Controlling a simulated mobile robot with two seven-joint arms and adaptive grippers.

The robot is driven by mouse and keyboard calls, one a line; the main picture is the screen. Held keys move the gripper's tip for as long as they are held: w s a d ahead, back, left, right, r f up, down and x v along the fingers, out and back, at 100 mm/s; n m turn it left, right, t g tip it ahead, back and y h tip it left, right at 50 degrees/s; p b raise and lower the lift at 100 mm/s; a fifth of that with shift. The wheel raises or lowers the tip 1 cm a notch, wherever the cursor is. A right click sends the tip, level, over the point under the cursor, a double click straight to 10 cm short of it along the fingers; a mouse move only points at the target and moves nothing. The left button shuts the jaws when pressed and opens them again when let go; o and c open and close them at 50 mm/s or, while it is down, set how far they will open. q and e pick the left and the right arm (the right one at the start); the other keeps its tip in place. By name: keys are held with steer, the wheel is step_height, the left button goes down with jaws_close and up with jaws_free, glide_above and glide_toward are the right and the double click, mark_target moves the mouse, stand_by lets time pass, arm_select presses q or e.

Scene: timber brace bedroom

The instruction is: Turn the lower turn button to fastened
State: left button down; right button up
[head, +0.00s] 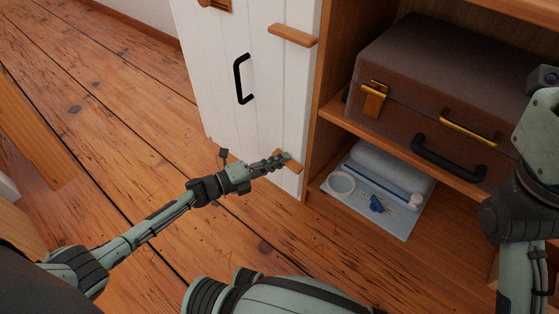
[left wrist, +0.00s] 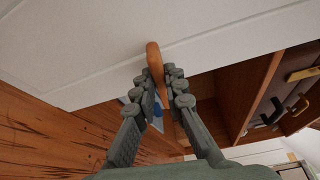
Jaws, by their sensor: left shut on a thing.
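The lower turn button (head: 294,166) is a small wooden bar low on the white door (head: 262,90), near the door's right edge. It lies tilted in the head view, its left part hidden by my left gripper (head: 282,159). In the left wrist view the button (left wrist: 154,58) stands between the two fingers of my left gripper (left wrist: 163,82), which is shut on it. The upper turn button (head: 292,35) lies nearly level, slightly tilted, near the door's right edge. My right arm shows at the right, but its fingers are out of view.
An open cupboard right of the door holds a brown suitcase (head: 440,85) on its shelf (head: 400,147). Below are a light blue mat (head: 398,226), a white roll (head: 385,172) and small blue items. A black handle (head: 239,80) sticks out from the door. The plank floor (head: 110,130) at left is clear.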

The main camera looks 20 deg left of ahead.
arm_select(q)
steer(key=shift+f+n+h, duration=0.15)
steer(key=shift+n+h, duration=0.15)
steer(key=shift+n, duration=0.3)
steer(key=c, duration=1.6)
jaws_free()
steer(key=v, duration=1.2)
steer(key=shift+s+f, duration=0.1)
